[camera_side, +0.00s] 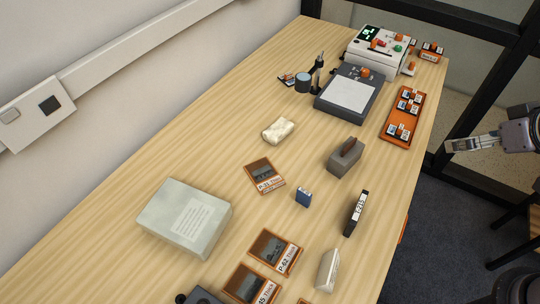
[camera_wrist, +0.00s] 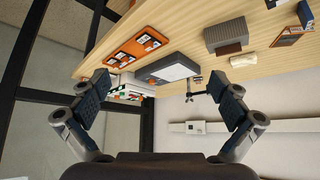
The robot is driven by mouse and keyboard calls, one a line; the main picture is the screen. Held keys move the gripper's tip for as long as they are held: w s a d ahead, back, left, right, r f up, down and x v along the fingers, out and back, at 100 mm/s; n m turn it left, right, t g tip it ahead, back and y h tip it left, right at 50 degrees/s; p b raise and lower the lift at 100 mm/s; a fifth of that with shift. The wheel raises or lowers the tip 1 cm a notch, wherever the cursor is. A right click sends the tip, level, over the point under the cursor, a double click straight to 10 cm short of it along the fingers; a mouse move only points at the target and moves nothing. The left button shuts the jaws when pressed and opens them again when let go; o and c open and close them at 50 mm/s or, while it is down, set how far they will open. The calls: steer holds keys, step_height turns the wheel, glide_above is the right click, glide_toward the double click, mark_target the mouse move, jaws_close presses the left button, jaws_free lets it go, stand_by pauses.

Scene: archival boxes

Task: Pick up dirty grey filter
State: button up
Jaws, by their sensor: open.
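A grey block (camera_side: 345,158) with a brown strip on top sits on the table right of centre in the side view. It shows as a grey ribbed block (camera_wrist: 224,35) in the wrist view. It is the closest match to a grey filter, but I cannot tell dirt on it. My gripper (camera_side: 452,146) is beyond the table's right edge in the side view, apart from everything on it. In the wrist view my gripper (camera_wrist: 158,84) has its two fingers wide apart with nothing between them.
A beige roll (camera_side: 278,130) lies near the block. A dark grey device (camera_side: 345,112), a white device (camera_side: 362,62) and an orange tray (camera_side: 417,112) stand at the back. A pale labelled box (camera_side: 160,205), cards and a black labelled item (camera_side: 356,213) lie nearer. A black frame (camera_side: 455,100) stands beyond the table.

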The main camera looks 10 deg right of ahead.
steer(key=n+g, duration=0.6)
steer(key=g, duration=0.1)
glide_above(348, 150)
steer(key=d, duration=0.1)
steer(key=f, duration=0.6)
steer(key=shift+w, duration=0.35)
steer(key=shift+w+a+f, duration=0.15)
steer(key=shift+a+f, duration=0.25)
steer(key=shift+f, duration=0.05)
step_height(348, 150, down, 5)
steer(key=shift+d+f, duration=0.2)
steer(key=shift+f, duration=2.65)
